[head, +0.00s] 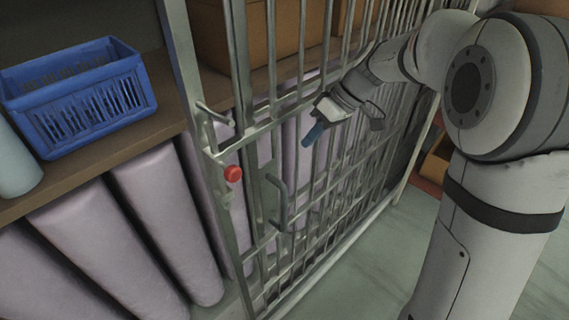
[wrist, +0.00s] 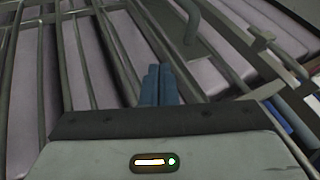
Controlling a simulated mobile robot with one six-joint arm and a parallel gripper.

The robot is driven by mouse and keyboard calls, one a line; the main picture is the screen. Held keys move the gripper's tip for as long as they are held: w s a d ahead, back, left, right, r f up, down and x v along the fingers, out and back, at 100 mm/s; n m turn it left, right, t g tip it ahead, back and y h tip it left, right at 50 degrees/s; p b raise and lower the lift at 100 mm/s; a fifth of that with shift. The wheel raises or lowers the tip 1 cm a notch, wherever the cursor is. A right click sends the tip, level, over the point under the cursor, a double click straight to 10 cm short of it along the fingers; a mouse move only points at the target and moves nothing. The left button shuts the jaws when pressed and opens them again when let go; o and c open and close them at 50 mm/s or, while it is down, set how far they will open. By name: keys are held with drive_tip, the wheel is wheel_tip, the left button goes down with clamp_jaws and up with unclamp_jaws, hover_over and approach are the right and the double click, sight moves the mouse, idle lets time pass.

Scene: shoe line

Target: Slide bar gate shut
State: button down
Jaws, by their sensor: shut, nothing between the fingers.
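The grey metal bar gate (head: 334,190) stands in front of the shelves in the head view. A U-shaped pull handle (head: 284,204) sticks out near its left side. A similar curved grey bar, likely this handle, shows at the top of the wrist view (wrist: 192,22). My gripper (head: 312,135) is in front of the bars, above and to the right of the handle and apart from it. Its blue fingers are pressed together and empty, and they also show in the wrist view (wrist: 160,86). I cannot tell whether the gate is fully shut.
A red knob (head: 233,173) and a short rod (head: 212,112) sit at the left post. A blue crate (head: 78,96) stands on the brown shelf (head: 95,163) at left. Several pale lilac rolls (head: 165,220) stand below. The floor (head: 370,270) in front is clear.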

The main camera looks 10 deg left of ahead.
drive_tip(key=s+a+f+p, duration=0.2)
drive_tip(key=s+a+f, duration=0.2)
drive_tip(key=a+f, duration=0.1)
drive_tip(key=shift+a+f, duration=0.4)
drive_tip(key=shift+f, duration=0.2)
drive_tip(key=shift+s+f, duration=0.1)
